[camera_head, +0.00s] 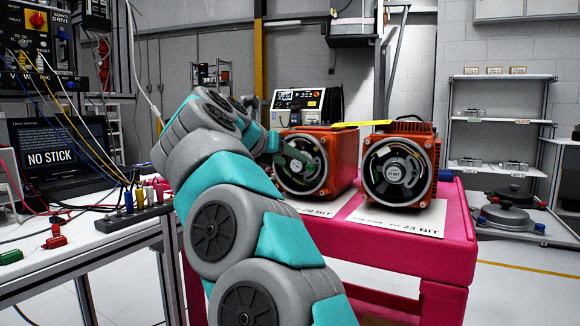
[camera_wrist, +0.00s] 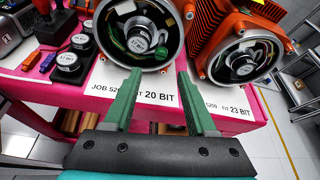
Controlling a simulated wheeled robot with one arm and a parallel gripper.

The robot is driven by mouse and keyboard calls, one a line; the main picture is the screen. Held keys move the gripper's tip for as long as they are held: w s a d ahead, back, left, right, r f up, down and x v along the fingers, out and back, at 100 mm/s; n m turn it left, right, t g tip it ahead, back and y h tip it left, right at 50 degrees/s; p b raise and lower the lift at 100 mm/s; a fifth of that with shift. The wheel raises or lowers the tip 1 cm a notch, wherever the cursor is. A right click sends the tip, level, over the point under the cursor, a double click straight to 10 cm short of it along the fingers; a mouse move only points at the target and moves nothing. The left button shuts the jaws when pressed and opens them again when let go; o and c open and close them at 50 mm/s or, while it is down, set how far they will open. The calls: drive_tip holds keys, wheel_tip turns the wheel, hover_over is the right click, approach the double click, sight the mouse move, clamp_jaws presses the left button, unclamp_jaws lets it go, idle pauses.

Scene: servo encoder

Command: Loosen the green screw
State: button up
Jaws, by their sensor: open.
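Two orange servo motors with round open encoder faces stand side by side: the 20 bit one (camera_head: 335,150) on the left and the 23 bit one (camera_head: 433,153) on the right. They also show in the wrist view, the 20 bit face (camera_wrist: 160,20) and the 23 bit one (camera_wrist: 235,62). A small green patch (camera_wrist: 137,44) shows by the hub of the 20 bit face; I cannot tell whether it is the green screw. My gripper (camera_wrist: 159,73) is open and empty, its green fingers in front of the lower part of that face. In the head view my arm partly covers this motor.
The motors stand on labelled white sheets on a pink cart (camera_head: 459,225). A yellow strip (camera_head: 363,123) lies across the motor tops. Round dark parts (camera_wrist: 68,64) sit left of the motor. A bench with cables and a laptop (camera_head: 50,157) is at the left.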

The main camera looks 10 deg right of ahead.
sight(309, 167)
drive_tip(key=p+x, duration=0.1)
drive_tip(key=x, duration=0.6)
drive_tip(key=shift+w+d, duration=0.25)
clamp_jaws()
idle(0.4)
